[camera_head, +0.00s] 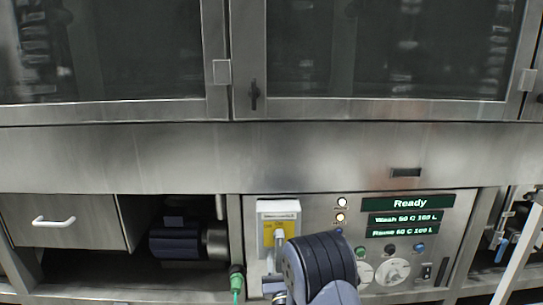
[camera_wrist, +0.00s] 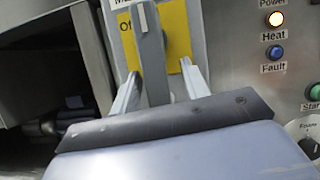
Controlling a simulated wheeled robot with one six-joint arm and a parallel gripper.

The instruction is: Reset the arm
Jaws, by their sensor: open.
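My gripper (camera_wrist: 160,72) is in the wrist view, its two pale grey fingers apart, one on each side of a grey switch handle (camera_wrist: 150,45). In the head view my dark arm is in front of the control panel (camera_head: 312,215), at the lower right of the switch box (camera_head: 279,208). The fingers are hard to make out there.
The panel's green display (camera_head: 408,202) reads "Ready". Lamps (camera_head: 342,202) and dials (camera_head: 393,271) are close to my arm. A drawer (camera_head: 70,222) and a dark motor (camera_head: 175,243) are at the left. Large glass doors (camera_head: 390,50) are above. A green cable plug (camera_head: 237,278) is at lower left of the panel.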

